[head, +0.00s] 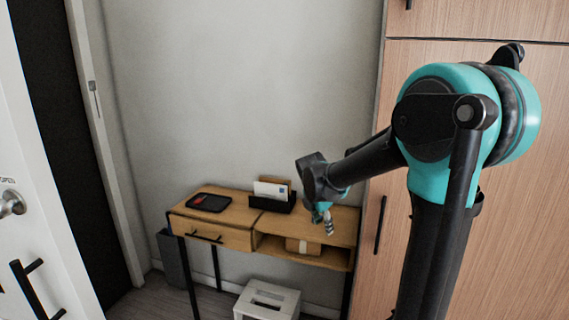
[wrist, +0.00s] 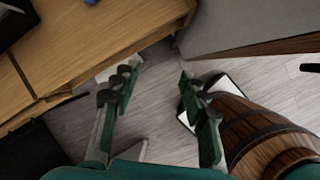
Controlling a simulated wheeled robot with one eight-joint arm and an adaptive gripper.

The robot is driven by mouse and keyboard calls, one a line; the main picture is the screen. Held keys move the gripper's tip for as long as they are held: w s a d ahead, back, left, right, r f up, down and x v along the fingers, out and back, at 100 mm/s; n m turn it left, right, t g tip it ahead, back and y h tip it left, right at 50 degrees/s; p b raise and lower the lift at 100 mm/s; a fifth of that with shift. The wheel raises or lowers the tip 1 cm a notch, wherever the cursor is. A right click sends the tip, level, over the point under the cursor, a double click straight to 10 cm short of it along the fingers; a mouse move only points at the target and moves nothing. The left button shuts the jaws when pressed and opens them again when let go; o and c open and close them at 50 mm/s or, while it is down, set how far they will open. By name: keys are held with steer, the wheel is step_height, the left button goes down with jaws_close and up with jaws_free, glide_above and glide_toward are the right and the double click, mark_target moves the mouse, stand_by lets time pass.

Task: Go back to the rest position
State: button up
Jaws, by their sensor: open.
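My gripper (head: 325,217) hangs near the right front part of a small wooden side table (head: 230,214), with my arm reaching in from the right. In the wrist view my gripper (wrist: 162,80) has its two green and grey fingers apart, with only grey floor between the fingertips. Nothing is held. The table edge (wrist: 130,45) is at the upper left of the wrist view.
On the table are a black tray (head: 208,202) with a red item and a black letter holder (head: 274,203). A box (head: 303,246) sits on its shelf. A white stool (head: 267,300) stands below. A wooden barrel (wrist: 255,130) is right of my fingers. Tall cabinet (head: 520,220) at right.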

steer(key=s+d+f+m, duration=0.2)
steer(key=s+f+m, duration=0.1)
steer(key=s+m, duration=0.4)
steer(key=s+d+f+m+y, duration=0.1)
steer(key=s+d+f+m, duration=0.1)
steer(key=s+f+m, duration=0.2)
steer(key=s+d+f+m+y, duration=0.1)
steer(key=s+d+f+m, duration=0.1)
steer(key=s+m, duration=0.9)
steer(key=shift+d+f+m+t, duration=0.2)
steer(key=shift+f+m+t, duration=0.2)
steer(key=shift+f+m, duration=0.4)
steer(key=shift+s+r, duration=0.1)
steer(key=shift+r, duration=0.05)
